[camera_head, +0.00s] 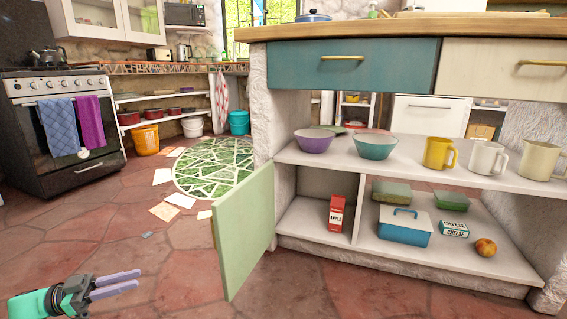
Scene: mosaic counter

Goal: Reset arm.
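My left gripper (116,284) shows at the bottom left, above the red tiled floor. Its two purple-grey fingers point to the right with a gap between them, and nothing is held between them. It is well apart from the open green cabinet door (245,233), which stands to its right. My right gripper is not in view.
The counter (345,66) on the right has shelves with bowls (375,145), mugs (440,152), a red carton (336,213), a blue box (404,226) and a peach (486,247). A stove (62,130) stands at left. The floor around a green round mosaic (216,167) is mostly clear.

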